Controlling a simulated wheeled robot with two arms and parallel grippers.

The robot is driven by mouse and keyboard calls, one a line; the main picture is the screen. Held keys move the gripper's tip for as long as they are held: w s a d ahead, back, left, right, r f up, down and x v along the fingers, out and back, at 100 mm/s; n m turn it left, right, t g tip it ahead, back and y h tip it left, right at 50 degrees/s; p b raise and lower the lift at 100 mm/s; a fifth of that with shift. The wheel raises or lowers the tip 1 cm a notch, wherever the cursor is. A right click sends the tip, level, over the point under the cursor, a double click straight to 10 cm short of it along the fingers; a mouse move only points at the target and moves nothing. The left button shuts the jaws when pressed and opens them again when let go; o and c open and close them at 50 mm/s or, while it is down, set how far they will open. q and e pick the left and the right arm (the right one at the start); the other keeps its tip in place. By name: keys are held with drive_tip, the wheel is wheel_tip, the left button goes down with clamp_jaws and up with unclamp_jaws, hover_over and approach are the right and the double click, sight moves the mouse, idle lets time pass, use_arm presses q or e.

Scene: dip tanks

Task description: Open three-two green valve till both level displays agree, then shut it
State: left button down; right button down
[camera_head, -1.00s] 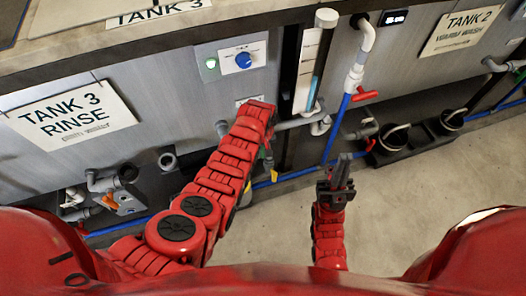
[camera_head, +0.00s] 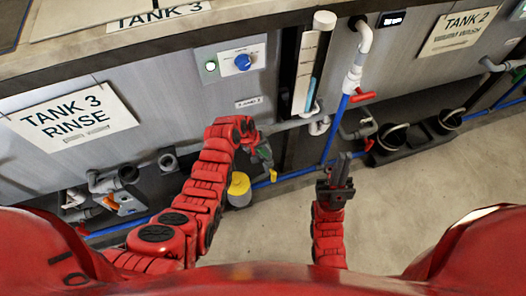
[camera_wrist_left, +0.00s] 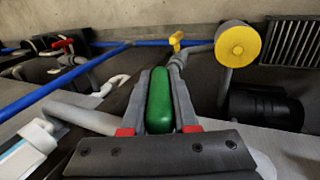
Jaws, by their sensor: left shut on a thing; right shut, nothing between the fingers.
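The green valve handle (camera_wrist_left: 159,105) lies between the two fingers of my left gripper (camera_wrist_left: 163,74) in the left wrist view. My left gripper is shut on it. In the head view my left gripper (camera_head: 264,158) is low in front of the tank wall, and only a little green shows there. A clear level tube (camera_head: 309,75) with blue liquid stands on the wall to the right. A small dark digital display (camera_head: 392,19) is at the top; its reading is too small to tell. My right gripper (camera_head: 340,170) is shut and empty above the floor.
A yellow round knob (camera_wrist_left: 238,45) and a small yellow handle (camera_wrist_left: 176,41) are close beyond my left gripper. A blue dial (camera_head: 243,62) is on the Tank 3 panel.

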use_arm(q)
drive_tip(key=shift+w+a+f+t+h+b, duration=0.15)
drive_tip(key=shift+t+h+b, duration=0.2)
drive_tip(key=shift+h, duration=0.25)
drive_tip(key=t+h+b, duration=0.1)
drive_tip(key=h+b, duration=0.2)
drive_tip(key=b, duration=0.3)
drive_tip(key=t+h+b, duration=0.1)
drive_tip(key=h+b, duration=0.3)
drive_tip(key=b, duration=0.3)
drive_tip(key=d+r+t+h+b, duration=0.1)
drive_tip(key=h+b, duration=0.3)
drive_tip(key=b, duration=0.2)
drive_tip(key=shift+w+b, duration=0.1)
drive_tip(key=shift+b, duration=0.3)
drive_tip(key=shift+d+r+t+h+b, duration=0.1)
drive_tip(key=shift+r+t+h+b, duration=0.35)
drive_tip(key=shift+b, duration=0.35)
drive_tip(key=c, duration=0.7)
unclamp_jaws()
drive_tip(key=shift+d, duration=0.1)
